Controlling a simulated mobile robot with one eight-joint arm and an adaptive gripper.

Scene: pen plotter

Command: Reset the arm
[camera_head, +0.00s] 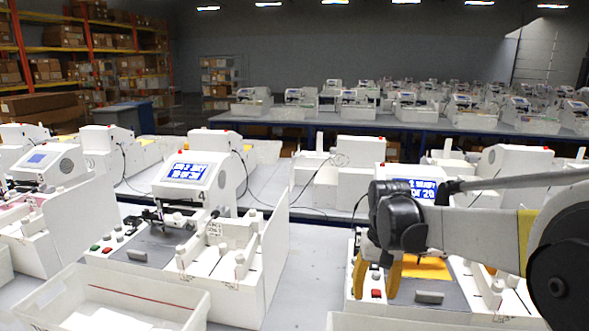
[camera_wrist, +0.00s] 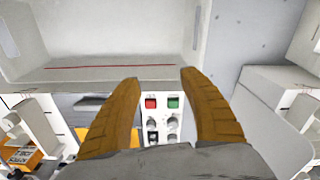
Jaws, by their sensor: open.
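My gripper (camera_head: 376,277) hangs in front of the right-hand plotter machine (camera_head: 451,295) in the head view, its two orange-brown fingers pointing down. In the wrist view my gripper (camera_wrist: 160,82) is open and empty, with a wide gap between the fingers. Between and below the fingers I see the machine's small panel with a red button (camera_wrist: 151,103) and a green button (camera_wrist: 173,102). A yellow-orange sheet (camera_head: 425,268) lies on the machine's grey bed. My arm partly hides the machine and its blue screen (camera_head: 421,190).
A second machine (camera_head: 190,177) stands to the left with a white bin (camera_head: 110,300) in front of it. A white bin (camera_wrist: 110,67) with a red line lies beyond the fingers in the wrist view. Bare table (camera_head: 305,270) shows between the machines. Shelves with boxes (camera_head: 60,70) are far back.

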